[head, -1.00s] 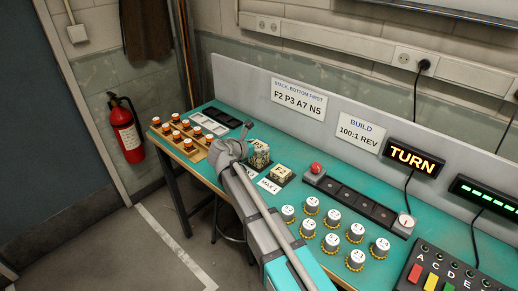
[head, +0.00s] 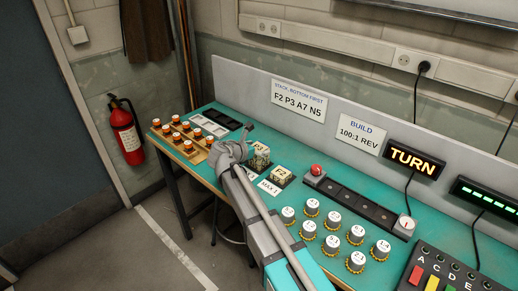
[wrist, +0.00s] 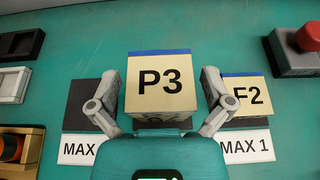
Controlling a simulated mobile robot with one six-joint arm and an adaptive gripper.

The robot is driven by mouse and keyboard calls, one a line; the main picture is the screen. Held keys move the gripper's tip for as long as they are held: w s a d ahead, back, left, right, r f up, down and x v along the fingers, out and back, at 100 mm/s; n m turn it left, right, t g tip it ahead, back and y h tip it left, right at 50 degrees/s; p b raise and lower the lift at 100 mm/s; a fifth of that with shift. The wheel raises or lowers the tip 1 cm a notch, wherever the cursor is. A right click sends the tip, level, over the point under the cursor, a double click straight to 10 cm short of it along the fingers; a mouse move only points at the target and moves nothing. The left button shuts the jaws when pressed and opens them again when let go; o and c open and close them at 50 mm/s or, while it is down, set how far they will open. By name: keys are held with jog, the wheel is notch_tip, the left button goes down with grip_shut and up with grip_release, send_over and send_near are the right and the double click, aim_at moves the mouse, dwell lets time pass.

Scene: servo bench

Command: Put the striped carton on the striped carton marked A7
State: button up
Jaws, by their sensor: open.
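A pale carton marked P3 with a blue edge (wrist: 160,85) sits in the middle of the wrist view. A second carton marked F2 (wrist: 248,98) stands to its right on a dark pad. Both show in the head view, P3 (head: 260,153) behind F2 (head: 282,174). My gripper (wrist: 160,76) is open, with one finger on each side of the P3 carton; whether they touch it is unclear. Something dark shows under P3's near edge, mostly hidden by my gripper. I see no A7 mark on any carton; it appears only on the wall sign (head: 298,99).
A MAX 1 label (wrist: 247,147) lies before the right pad. A red button box (head: 316,171) and several knobs (head: 333,222) are to the right.

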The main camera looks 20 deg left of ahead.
jog(key=shift+r, duration=0.15)
jog(key=shift+s+a+r, duration=0.1)
jog(key=shift+s, duration=0.1)
jog(key=p+v, duration=0.4)
jog(key=v, duration=0.7)
jog(key=shift+s+a+p, duration=0.15)
jog(key=shift+s+p, duration=0.05)
jog(key=shift+p, duration=0.2)
